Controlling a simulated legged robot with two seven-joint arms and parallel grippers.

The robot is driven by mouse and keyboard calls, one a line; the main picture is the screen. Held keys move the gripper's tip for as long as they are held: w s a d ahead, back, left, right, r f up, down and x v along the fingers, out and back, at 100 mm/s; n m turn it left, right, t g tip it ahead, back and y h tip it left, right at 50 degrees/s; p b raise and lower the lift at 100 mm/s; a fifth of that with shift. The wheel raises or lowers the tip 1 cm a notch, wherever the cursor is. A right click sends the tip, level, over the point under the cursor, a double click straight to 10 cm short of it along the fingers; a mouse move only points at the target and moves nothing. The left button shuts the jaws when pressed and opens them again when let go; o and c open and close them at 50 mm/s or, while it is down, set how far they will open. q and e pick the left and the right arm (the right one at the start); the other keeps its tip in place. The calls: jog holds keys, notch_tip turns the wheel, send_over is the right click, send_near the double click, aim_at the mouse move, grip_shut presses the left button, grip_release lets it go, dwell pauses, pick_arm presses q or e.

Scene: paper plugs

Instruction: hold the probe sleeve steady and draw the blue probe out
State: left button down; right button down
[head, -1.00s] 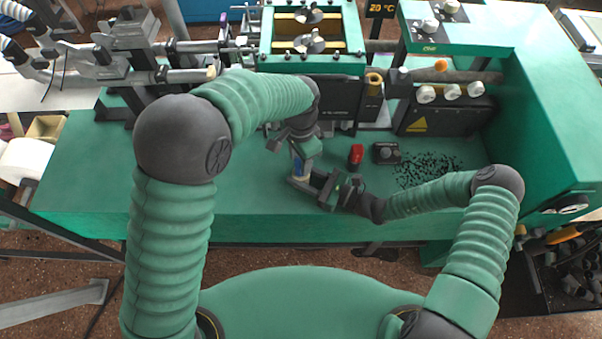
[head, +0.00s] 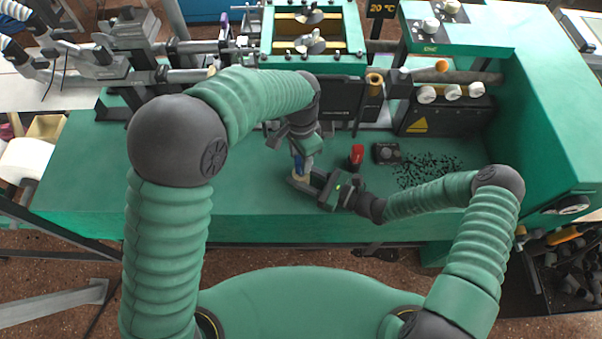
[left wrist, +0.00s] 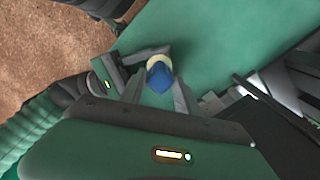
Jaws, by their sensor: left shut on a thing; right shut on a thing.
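The blue probe (head: 298,163) stands roughly upright above the bench. In the left wrist view the blue probe (left wrist: 161,77) shows between my left gripper's fingers. My left gripper (head: 300,158) comes down from above and is shut on the probe; its fingers also show in the left wrist view (left wrist: 160,90). The pale cream probe sleeve (head: 300,179) is just below the blue part, and its rim (left wrist: 158,62) shows beside the probe. My right gripper (head: 301,182) reaches in from the right and is shut on the sleeve. Fingers hide much of both; I cannot tell whether probe and sleeve are fully apart.
A red object (head: 356,156) and a small dark box with a knob (head: 386,153) sit right of the grippers. Black bits (head: 428,168) are scattered farther right. The green machine (head: 312,62) stands behind. The bench's front left (head: 90,185) is clear.

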pick_arm(q)
jog(key=shift+r, duration=0.1)
jog(key=shift+r, duration=1.95)
pick_arm(e)
jog(key=shift+f, duration=0.1)
pick_arm(q)
jog(key=shift+r, duration=0.1)
jog(key=shift+r, duration=1.4)
pick_arm(e)
jog(key=c, duration=0.8)
grip_release()
